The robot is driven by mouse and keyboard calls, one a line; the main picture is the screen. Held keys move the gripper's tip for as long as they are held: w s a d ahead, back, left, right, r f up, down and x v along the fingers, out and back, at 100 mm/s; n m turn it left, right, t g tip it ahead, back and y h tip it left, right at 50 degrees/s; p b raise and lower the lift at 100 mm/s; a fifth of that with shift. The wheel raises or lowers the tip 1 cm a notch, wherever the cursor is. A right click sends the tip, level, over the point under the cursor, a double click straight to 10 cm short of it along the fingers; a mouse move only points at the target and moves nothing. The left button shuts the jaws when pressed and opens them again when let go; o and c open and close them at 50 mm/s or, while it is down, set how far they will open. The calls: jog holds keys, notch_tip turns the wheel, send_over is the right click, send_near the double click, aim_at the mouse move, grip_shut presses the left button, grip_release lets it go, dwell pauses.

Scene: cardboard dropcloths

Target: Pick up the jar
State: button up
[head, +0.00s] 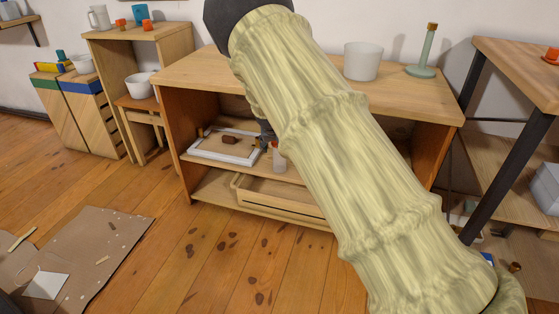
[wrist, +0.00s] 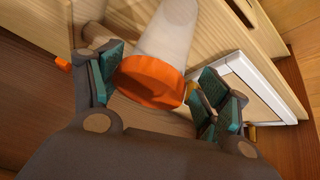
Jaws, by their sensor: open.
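The jar (wrist: 168,35) has a pale, whitish body and an orange lid (wrist: 150,80). In the wrist view its lid end lies between the two teal-padded fingers of my gripper (wrist: 160,76). The fingers are open, with a clear gap on the right side; whether the left pad touches the lid I cannot tell. In the head view the jar (head: 279,160) stands small and pale on the middle shelf of the wooden unit, beside my dark gripper (head: 266,136). My arm's pale sleeve hides much of the unit.
A white frame (head: 225,157) with small items in it lies left of the jar on the shelf. A wooden tray (head: 285,194) is below. The unit's top (head: 200,72) is close above, bearing a white cup (head: 362,61) and a green candlestick (head: 426,55).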

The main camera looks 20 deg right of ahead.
jog(key=b+x, duration=0.1)
jog(key=x, duration=0.1)
jog(key=b+x, duration=0.1)
jog(key=shift+d+f, duration=0.15)
jog(key=shift+f, duration=0.25)
jog(key=shift+r, duration=0.1)
jog(key=shift+c, duration=0.3)
jog(key=shift+s, duration=0.1)
jog(key=c, duration=1.1)
jog(key=shift+c, duration=0.2)
